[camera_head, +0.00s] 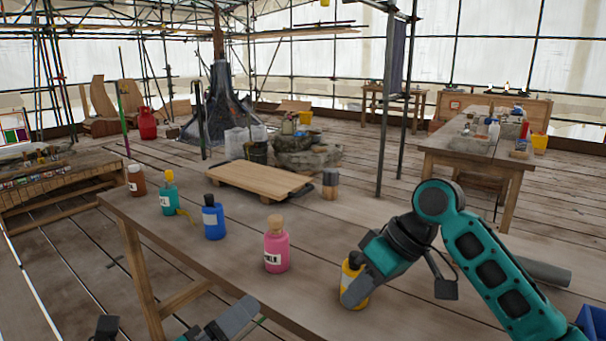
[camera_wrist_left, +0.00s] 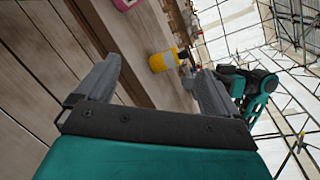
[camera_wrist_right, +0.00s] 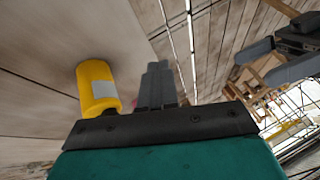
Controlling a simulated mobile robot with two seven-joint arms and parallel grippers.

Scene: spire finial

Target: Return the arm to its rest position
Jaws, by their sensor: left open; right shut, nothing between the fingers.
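My right arm reaches in from the right in the head view, and its gripper (camera_head: 357,290) is low over the table's near edge, partly covering a yellow bottle (camera_head: 346,270). In the right wrist view the gripper (camera_wrist_right: 157,75) is shut and empty, with the yellow bottle (camera_wrist_right: 97,85) beside its fingers on the left. My left gripper (camera_head: 238,316) is at the bottom of the head view, mostly cut off. In the left wrist view the gripper (camera_wrist_left: 155,90) is open and empty. The yellow bottle (camera_wrist_left: 162,61) shows beyond its fingers.
A pink bottle (camera_head: 276,249), a blue bottle (camera_head: 213,220), a teal bottle (camera_head: 168,196) and a brown bottle (camera_head: 136,182) stand along the wooden table (camera_head: 330,229). A wooden board (camera_head: 258,180) and a small jar (camera_head: 330,186) lie behind. A blue bin (camera_head: 594,322) is at lower right.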

